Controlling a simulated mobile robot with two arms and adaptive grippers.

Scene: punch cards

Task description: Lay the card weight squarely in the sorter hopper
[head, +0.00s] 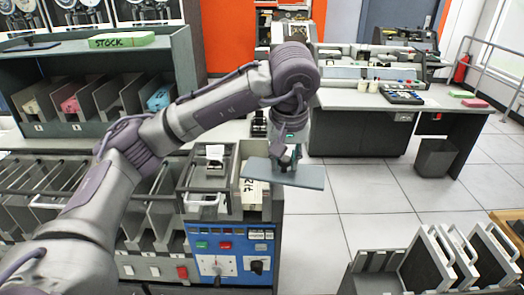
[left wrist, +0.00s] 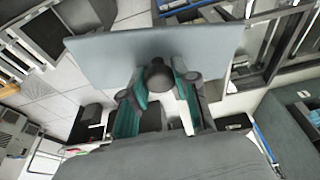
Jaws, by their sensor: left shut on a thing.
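The card weight is a flat blue-grey plate (head: 310,178) with a dark knob on top; it also fills the upper middle of the left wrist view (left wrist: 100,55). My left gripper (head: 285,158) is shut on the knob and holds the plate roughly level. The sorter hopper (head: 238,185) is the grey open bay at the right end of the sorter, with pale cards bearing dark writing inside. The plate hangs over the hopper's upper part and sticks out past its right side. Whether it touches the hopper cannot be told. My right gripper is not in view.
Next to the hopper is a grey framed unit (head: 209,170) above a blue control panel (head: 230,252). Sorter pockets run left. A green-grey shelf rack (head: 90,125) stands behind. A desk (head: 365,120), a bin (head: 436,158) and a card rack (head: 440,262) stand right, with open floor between.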

